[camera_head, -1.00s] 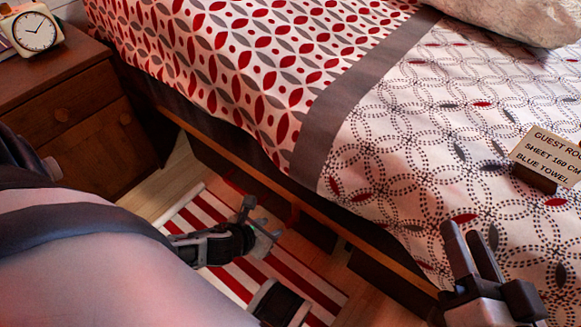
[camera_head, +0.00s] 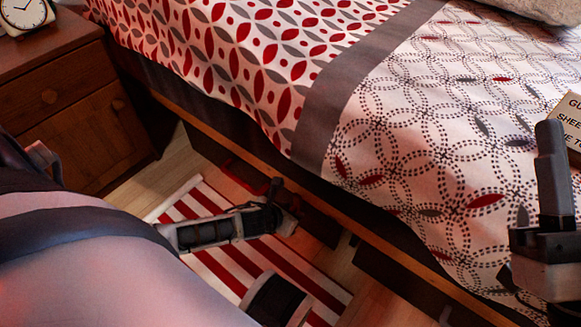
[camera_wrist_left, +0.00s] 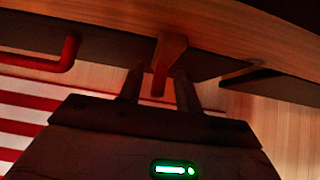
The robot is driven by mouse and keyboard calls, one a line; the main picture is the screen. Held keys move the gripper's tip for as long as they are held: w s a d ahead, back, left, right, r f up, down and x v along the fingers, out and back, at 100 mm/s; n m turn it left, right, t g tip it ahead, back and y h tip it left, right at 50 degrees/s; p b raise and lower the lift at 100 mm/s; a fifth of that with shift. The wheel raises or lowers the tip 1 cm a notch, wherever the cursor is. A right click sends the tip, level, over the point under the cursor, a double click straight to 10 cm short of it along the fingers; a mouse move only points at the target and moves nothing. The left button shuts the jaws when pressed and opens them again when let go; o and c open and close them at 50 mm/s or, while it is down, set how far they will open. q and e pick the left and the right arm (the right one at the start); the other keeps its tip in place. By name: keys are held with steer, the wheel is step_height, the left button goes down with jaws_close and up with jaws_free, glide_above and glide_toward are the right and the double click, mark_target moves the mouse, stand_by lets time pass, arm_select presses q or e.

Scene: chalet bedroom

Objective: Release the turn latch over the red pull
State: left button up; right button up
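The red pull (camera_wrist_left: 42,62) is a bent bar on the dark drawer front under the bed, at the left of the left wrist view; part of it shows in the head view (camera_head: 247,178). The turn latch (camera_wrist_left: 161,74), a small wooden and reddish piece, hangs from the bed's wooden rail. My left gripper (camera_wrist_left: 161,92) is open, with the latch between its fingers; I cannot tell if either finger touches it. In the head view my left gripper (camera_head: 290,207) is at the bed's side and hides the latch. My right gripper (camera_head: 552,180) is over the bed; its fingers overlap in view.
A red-and-white striped rug (camera_head: 215,272) lies on the wood floor beside the bed (camera_head: 390,130). A nightstand (camera_head: 75,110) with a clock (camera_head: 25,14) stands at the left. A lettered sign (camera_head: 570,118) sits on the bed at the right edge.

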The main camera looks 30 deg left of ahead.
arm_select(q)
jaws_close()
